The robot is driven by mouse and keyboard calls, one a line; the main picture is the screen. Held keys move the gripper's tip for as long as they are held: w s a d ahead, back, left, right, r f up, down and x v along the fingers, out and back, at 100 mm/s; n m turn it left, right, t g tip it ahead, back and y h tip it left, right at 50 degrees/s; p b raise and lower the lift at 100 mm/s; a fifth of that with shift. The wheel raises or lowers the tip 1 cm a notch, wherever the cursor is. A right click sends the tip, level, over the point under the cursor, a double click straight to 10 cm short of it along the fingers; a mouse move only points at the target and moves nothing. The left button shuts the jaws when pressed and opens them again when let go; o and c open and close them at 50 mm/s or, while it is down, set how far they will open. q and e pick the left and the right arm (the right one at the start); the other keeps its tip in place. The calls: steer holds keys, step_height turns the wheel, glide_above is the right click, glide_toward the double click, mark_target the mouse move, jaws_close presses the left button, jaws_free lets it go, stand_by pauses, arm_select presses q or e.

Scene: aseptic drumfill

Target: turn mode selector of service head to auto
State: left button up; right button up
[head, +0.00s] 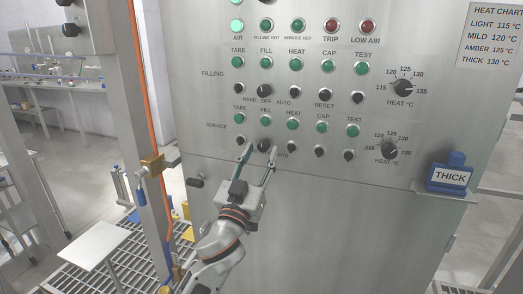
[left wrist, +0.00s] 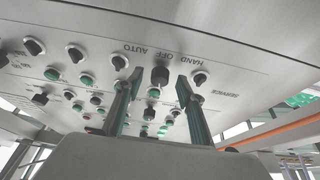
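The service head's mode selector (head: 264,146) is a black knob in the lower row of the steel panel, in the head view. It shows larger in the left wrist view (left wrist: 160,76), upside down, with HAND, OFF and AUTO lettering beside it. Its exact pointing direction is hard to tell. My left gripper (head: 259,155) is open, its two green-grey fingers at either side of the selector. In the left wrist view the fingers (left wrist: 157,90) flank the knob with visible gaps, so it is not gripped. My right gripper is not in view.
Neighbouring service knobs (head: 292,148) and green buttons (head: 293,125) sit close by. The filling selector (head: 264,90) is in the row above. A blue block marked THICK (head: 448,175) stands on a shelf at right. A post with an orange cable (head: 140,100) rises at left.

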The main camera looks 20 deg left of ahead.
arm_select(q)
steer(key=shift+x, duration=0.75)
jaws_close()
